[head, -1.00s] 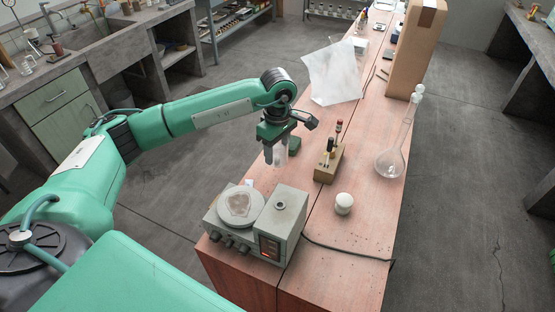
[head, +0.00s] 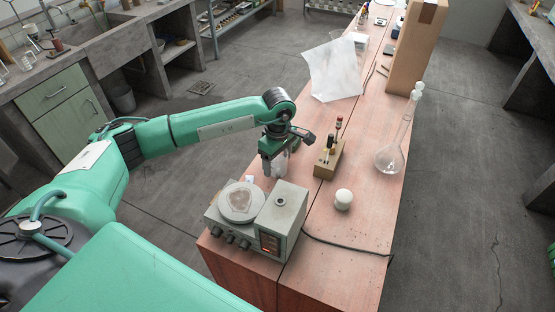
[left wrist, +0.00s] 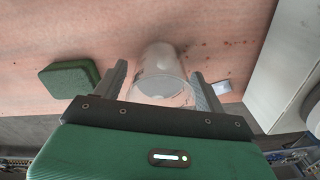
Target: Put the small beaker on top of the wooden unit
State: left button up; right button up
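A small clear glass beaker (left wrist: 160,88) stands on the reddish wooden top of the bench (left wrist: 225,25) in the left wrist view. My left gripper (left wrist: 159,72) is open, with one finger on each side of the beaker and a narrow gap beside it. In the head view my left gripper (head: 275,166) points down over the bench's left edge, behind the hotplate, and mostly hides the beaker. The reddish wooden unit (head: 350,245) forms the long bench. I cannot tell whether another part is meant. My right gripper is not in view.
A grey hotplate device (head: 284,212) is close in front of the gripper. A wooden block with tools (head: 327,162), a white ball-like item (head: 343,199) and a flask (head: 390,160) stand to the right. A green pad (left wrist: 70,78) lies beside the gripper. The front right bench top is mostly clear.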

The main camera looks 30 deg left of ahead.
pick_arm(q)
jog(key=shift+r, duration=0.15)
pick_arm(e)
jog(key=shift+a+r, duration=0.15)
pick_arm(q)
jog(key=shift+r, duration=0.2)
notch_tip(320, 180, up, 12)
jog(key=b, duration=0.3)
jog(key=shift+f, duration=0.2)
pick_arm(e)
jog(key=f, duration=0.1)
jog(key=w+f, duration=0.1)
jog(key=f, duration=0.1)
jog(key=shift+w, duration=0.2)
pick_arm(q)
jog(key=shift+w, duration=0.1)
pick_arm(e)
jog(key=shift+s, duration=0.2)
